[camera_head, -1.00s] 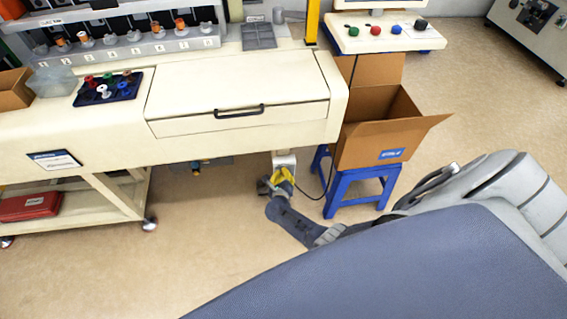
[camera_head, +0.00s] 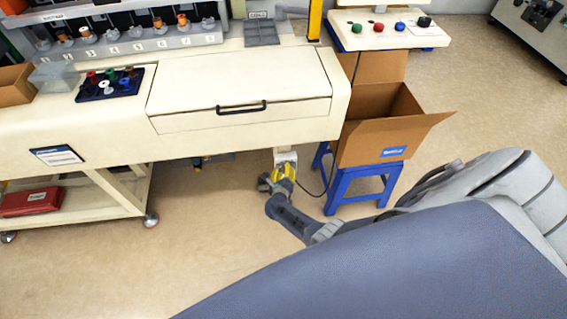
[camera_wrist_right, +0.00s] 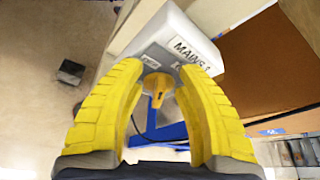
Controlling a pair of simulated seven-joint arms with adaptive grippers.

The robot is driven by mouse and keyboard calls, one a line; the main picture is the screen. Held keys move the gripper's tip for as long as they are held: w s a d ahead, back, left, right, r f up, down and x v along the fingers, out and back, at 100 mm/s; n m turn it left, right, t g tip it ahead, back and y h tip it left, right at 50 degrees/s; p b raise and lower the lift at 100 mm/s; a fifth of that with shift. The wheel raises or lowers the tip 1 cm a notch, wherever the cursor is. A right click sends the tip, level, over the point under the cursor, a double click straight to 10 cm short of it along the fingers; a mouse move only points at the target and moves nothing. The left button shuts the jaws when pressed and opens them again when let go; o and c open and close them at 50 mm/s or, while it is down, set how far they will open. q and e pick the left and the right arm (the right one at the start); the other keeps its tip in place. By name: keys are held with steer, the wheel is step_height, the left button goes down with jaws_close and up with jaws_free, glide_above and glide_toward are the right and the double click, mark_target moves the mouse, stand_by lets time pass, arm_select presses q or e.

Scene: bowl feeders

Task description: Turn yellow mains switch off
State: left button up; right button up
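The yellow mains switch (camera_wrist_right: 157,88) is a small rotary knob on a white box (camera_wrist_right: 168,42) labelled "MAINS" in the right wrist view. In the head view the white box (camera_head: 286,157) sits under the bench's front edge, and my gripper partly covers it. My right gripper (camera_head: 283,172) has yellow fingers and is right at the box. In the right wrist view its fingers (camera_wrist_right: 158,75) are spread on both sides of the knob, with gaps between. The gripper is open. My left gripper is not in view.
A blue stool (camera_head: 357,191) carrying an open cardboard box (camera_head: 382,140) stands just right of the switch. The bench (camera_head: 240,85) with a closed drawer is above. The floor (camera_head: 215,235) left of my arm is clear.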

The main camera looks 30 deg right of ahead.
steer(key=v, duration=1.2)
stand_by(0.3)
